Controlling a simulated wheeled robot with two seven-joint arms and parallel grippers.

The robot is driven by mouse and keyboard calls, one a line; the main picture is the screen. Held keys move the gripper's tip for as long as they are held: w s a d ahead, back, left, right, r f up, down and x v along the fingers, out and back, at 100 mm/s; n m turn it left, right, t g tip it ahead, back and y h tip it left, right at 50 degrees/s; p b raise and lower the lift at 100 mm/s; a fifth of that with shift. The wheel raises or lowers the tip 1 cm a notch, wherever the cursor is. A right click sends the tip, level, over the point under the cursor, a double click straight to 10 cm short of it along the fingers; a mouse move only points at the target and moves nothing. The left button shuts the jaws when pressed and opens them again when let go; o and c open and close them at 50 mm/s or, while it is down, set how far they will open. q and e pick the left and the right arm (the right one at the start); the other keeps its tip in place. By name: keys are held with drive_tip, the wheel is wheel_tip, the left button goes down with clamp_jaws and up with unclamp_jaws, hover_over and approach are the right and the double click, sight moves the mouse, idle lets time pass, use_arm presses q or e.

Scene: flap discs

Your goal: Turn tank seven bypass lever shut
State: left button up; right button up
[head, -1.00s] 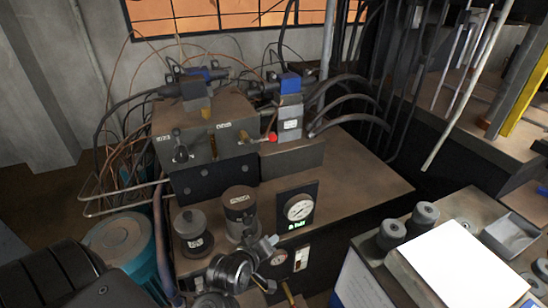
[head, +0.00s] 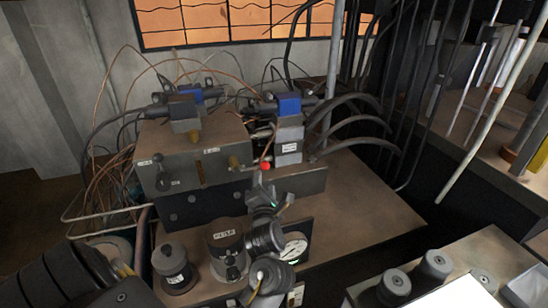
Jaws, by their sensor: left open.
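A grey-brown valve block (head: 200,150) stands on the bench at the left. A dark lever (head: 161,172) hangs on its front at the left, and a brass-coloured fitting (head: 233,163) sits at the right of that front. A red knob (head: 265,166) shows beside the blue-topped valve. The small labels are too blurred to read, so I cannot tell which part is tank seven's bypass lever. My left gripper (head: 262,182) is open, just below the red knob in the picture. I cannot tell whether it touches the knob. My right gripper is not in view.
A blue-topped valve (head: 289,130) with dark hoses stands right of the block. A pressure gauge (head: 294,247), partly hidden by my arm, and two dark cylinders (head: 174,268) (head: 226,248) stand in front. The benchtop (head: 370,200) is clear at the right.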

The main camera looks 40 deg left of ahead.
sight(264, 169)
use_arm(q)
drive_tip(key=shift+w+a+r+p, duration=0.45)
drive_tip(key=shift+w+a, duration=0.2)
drive_tip(key=shift+w, duration=0.1)
drive_tip(key=p+x, duration=0.2)
drive_tip(key=x, duration=0.5)
drive_tip(key=shift+w+a+f, duration=0.1)
drive_tip(key=shift+w+f, duration=0.05)
drive_tip(key=shift+w+a+f, duration=0.1)
drive_tip(key=shift+w+a, duration=0.3)
drive_tip(key=shift+w, duration=0.15)
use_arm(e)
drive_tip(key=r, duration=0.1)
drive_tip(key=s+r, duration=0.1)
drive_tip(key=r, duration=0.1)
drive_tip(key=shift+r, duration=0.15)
use_arm(q)
drive_tip(key=shift+c, duration=0.3)
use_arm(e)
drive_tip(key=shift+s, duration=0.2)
use_arm(q)
clamp_jaws()
